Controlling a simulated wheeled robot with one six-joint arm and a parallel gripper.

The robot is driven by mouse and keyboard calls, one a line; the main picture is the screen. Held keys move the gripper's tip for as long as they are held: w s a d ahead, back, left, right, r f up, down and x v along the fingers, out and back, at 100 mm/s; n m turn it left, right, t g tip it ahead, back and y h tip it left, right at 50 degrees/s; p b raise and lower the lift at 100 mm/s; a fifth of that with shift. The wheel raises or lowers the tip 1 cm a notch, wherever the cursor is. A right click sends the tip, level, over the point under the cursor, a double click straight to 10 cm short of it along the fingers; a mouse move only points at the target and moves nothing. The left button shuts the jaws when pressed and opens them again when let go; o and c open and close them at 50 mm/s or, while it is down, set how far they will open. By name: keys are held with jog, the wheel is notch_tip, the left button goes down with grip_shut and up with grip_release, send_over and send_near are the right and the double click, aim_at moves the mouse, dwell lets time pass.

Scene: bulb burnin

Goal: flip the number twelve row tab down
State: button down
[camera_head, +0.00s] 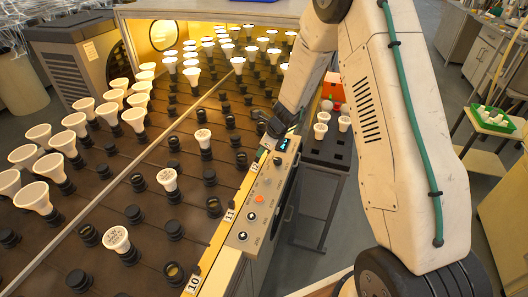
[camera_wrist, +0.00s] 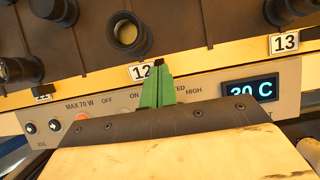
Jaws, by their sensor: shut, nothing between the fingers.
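The number 12 row tab (camera_wrist: 140,72) is a small white plate with a black numeral on the yellow rail, in the wrist view. My gripper (camera_wrist: 158,75) has its green fingers closed together, their dark tips at the tab's right edge and partly over it. I cannot tell whether they touch it, or whether the tab is up or down. In the head view my gripper (camera_head: 270,128) is low over the rail near the 12 tab (camera_head: 262,156), and the fingers are hard to make out.
Tab 13 (camera_wrist: 285,43) is to the right, and tab 11 (camera_head: 229,215) is nearer in the head view. Sockets and white bulbs (camera_head: 117,240) fill the rack.

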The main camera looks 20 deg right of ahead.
jog(key=shift+a+r, duration=0.1)
jog(key=shift+r, duration=0.1)
jog(key=shift+r, duration=0.6)
notch_tip(320, 180, up, 14)
dwell(0.7)
dwell(0.3)
